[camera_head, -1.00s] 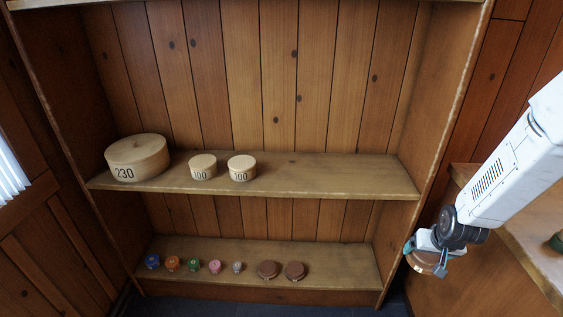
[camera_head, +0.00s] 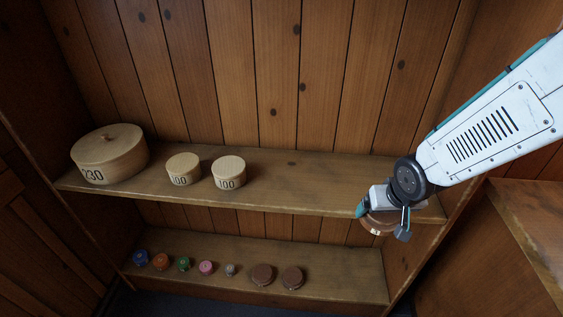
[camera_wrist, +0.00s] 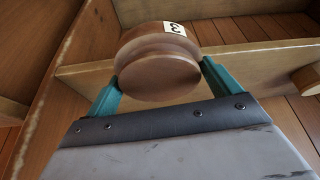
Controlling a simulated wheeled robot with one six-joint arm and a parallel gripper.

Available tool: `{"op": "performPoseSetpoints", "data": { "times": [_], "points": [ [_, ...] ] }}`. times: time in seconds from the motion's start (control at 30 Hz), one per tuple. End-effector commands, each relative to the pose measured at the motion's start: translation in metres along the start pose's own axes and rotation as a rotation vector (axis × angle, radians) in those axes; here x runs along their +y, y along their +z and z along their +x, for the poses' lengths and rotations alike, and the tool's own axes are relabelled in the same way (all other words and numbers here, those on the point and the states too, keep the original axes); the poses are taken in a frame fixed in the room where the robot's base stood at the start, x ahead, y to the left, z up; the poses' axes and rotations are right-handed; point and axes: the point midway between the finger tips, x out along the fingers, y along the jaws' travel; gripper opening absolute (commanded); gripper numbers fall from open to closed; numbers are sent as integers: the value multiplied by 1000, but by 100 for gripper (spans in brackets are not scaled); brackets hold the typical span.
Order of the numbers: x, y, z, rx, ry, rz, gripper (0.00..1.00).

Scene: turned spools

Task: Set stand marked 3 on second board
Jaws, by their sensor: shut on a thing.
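My gripper (camera_head: 383,219) is shut on a brown turned wooden stand (camera_head: 379,227), in front of the right end of the middle board (camera_head: 310,192). In the wrist view the stand (camera_wrist: 158,72) sits between the two teal fingers of my gripper (camera_wrist: 160,78). A white label with a black 3 (camera_wrist: 174,28) shows on its side. The middle board also shows in the wrist view (camera_wrist: 235,64), beyond the stand. I cannot tell exactly how far the stand is from the board's edge.
On the middle board stand a large round box marked 230 (camera_head: 110,155) and two small boxes marked 100 (camera_head: 183,169) (camera_head: 229,173). The board is clear to their right. The lower board (camera_head: 335,275) holds several small coloured spools and two brown stands (camera_head: 262,275) (camera_head: 293,277).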

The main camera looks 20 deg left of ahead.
Motion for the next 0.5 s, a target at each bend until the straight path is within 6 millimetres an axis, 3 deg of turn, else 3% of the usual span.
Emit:
{"op": "performPoseSetpoints", "data": {
  "times": [0.27,0.5],
  "points": [
    [2,-11,5,1,0,-1,62],
    [17,-65,34,1,0,1,62]
  ]
}}
